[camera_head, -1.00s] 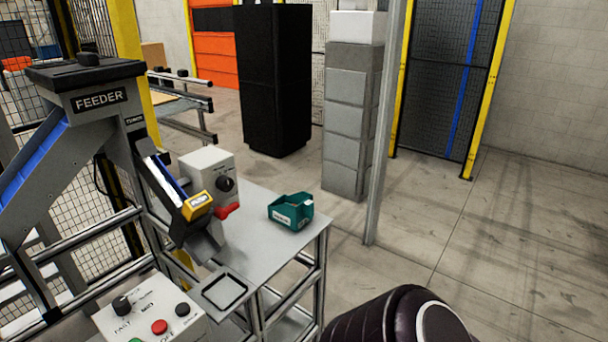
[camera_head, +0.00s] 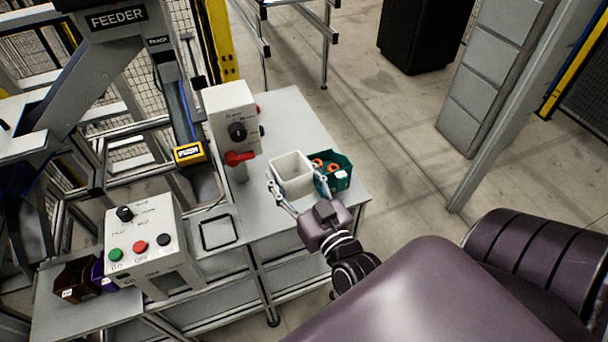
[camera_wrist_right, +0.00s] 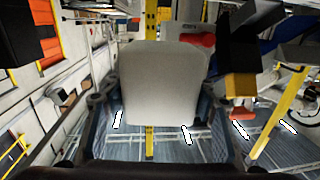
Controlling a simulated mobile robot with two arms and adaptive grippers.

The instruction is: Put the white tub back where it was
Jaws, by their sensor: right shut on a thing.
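The white tub (camera_head: 291,176) is a small open-topped box beside the teal bin (camera_head: 341,181) in the head view. My right gripper (camera_head: 294,188) is shut on the tub, one finger at each side. The tub fills the middle of the right wrist view (camera_wrist_right: 163,85), between the two fingers. I cannot tell whether its base touches the grey table. The tub's inside looks empty. My left gripper is not in view.
The grey table (camera_head: 290,125) carries a black-outlined square (camera_head: 219,232), a control box with a red lever (camera_head: 240,157) and a button box (camera_head: 150,225). The teal bin holds orange and dark pieces. The feeder chute (camera_head: 188,130) stands above the table's left part.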

